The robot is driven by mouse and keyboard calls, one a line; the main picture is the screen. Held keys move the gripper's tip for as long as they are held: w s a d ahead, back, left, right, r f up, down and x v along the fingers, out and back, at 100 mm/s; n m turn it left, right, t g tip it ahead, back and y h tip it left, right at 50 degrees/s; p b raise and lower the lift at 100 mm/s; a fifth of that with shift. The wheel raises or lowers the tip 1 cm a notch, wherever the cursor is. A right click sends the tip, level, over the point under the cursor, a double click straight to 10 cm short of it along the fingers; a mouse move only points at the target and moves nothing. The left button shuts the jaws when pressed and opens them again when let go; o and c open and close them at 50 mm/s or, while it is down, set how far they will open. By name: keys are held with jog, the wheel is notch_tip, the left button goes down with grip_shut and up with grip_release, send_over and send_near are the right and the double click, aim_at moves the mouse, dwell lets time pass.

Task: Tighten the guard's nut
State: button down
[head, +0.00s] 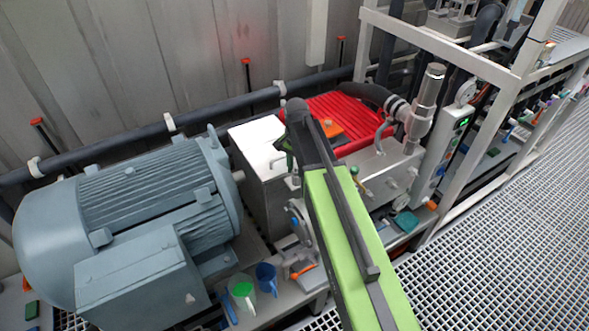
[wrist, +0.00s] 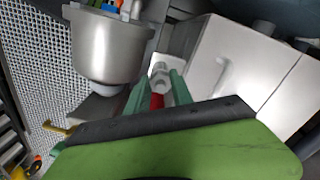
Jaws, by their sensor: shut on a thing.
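The guard (head: 258,150) is a box with a white top and grey metal sides, between the motor and the red cover. In the wrist view, a white box with a handle (wrist: 235,55) fills the right and looks like the guard. My gripper (wrist: 158,86) has green fingers shut on a red-handled tool (wrist: 157,101), which looks like a spanner with a pale metal end. That end is beside the white box. I cannot make out the nut or tell whether the tool touches it. In the head view, my arm hides part of the guard's right side.
A large blue-grey motor (head: 150,215) stands left of the guard. A red ribbed cover (head: 345,112) with an orange piece (head: 331,128) lies behind. A green-and-white mug (head: 243,291) and a blue mug (head: 266,278) stand in front. A metal vessel (wrist: 108,48) is close left of the tool.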

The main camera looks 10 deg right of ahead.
aim_at(296, 171)
jog(key=shift+s, duration=0.15)
jog(key=c, duration=1.1)
grip_release()
notch_tip(296, 171, up, 18)
jog(key=p, duration=1.7)
jog(key=shift+f, duration=0.25)
